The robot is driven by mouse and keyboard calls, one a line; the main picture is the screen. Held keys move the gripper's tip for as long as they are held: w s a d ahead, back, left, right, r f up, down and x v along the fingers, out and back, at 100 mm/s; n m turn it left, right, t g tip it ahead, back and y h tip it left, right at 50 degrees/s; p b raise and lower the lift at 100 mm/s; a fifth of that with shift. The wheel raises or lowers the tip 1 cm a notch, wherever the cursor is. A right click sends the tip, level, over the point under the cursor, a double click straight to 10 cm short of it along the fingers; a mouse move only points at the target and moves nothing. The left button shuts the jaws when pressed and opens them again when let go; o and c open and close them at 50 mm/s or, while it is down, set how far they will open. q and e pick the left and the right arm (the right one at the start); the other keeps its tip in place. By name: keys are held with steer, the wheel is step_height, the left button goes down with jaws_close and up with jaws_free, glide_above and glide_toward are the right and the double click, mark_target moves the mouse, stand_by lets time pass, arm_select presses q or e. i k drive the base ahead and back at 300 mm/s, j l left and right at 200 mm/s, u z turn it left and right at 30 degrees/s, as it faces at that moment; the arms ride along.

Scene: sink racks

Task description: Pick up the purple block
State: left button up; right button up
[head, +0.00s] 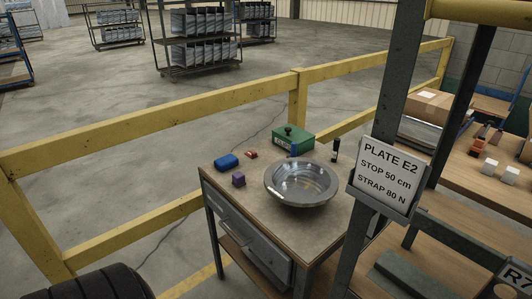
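The purple block (238,180) is a small cube standing on the top of a small wooden-topped table (289,233), near its left edge. It lies between a blue object (227,161) and a round metal bowl (301,183), apart from both. Neither of my grippers shows in the head view, so I cannot see whether they are open or shut.
A green box (293,139) with a black knob and a small red item (251,154) are at the table's back. A dark post with a sign (386,169) stands right of the table. A yellow railing (150,120) runs behind it.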

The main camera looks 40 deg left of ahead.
mark_target(238, 178)
steer(key=i+j, duration=0.1)
steer(key=j, duration=0.4)
steer(key=i+j, duration=0.15)
steer(key=j, duration=0.35)
steer(key=i+j+z, duration=0.1)
steer(key=j, duration=0.4)
steer(key=i+j, duration=0.1)
steer(key=j, duration=0.4)
steer(key=i+j, duration=0.15)
steer(key=j, duration=0.35)
steer(key=j+u, duration=0.45)
steer(key=j, duration=0.15)
